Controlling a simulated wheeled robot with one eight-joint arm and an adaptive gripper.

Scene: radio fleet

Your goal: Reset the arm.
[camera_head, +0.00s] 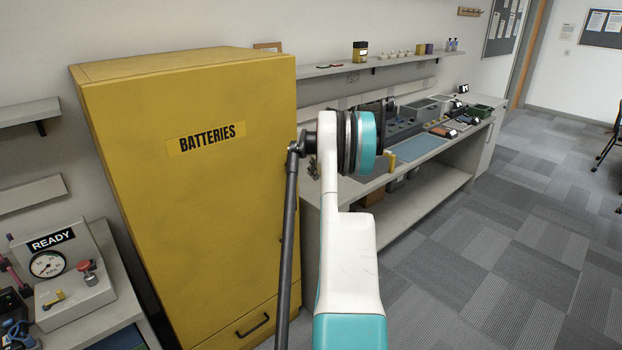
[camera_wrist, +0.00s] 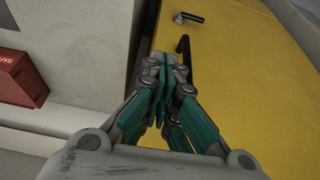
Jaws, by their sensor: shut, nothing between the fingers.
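My arm rises in the middle of the head view, white and teal, in front of the workbench. My gripper shows in the wrist view (camera_wrist: 165,75), with its teal fingers together and nothing between them. Behind the fingertips in that view is the yellow cabinet (camera_wrist: 235,60), with a black handle (camera_wrist: 183,46). The cabinet marked BATTERIES (camera_head: 190,200) stands closed at left in the head view. My gripper's fingers cannot be made out in the head view.
A READY gauge box (camera_head: 75,290) sits on a bench at lower left. A workbench (camera_head: 430,165) with trays and devices runs along the wall, under a shelf (camera_head: 345,68). A red box (camera_wrist: 20,80) shows in the wrist view. Carpet (camera_head: 490,250) is clear at right.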

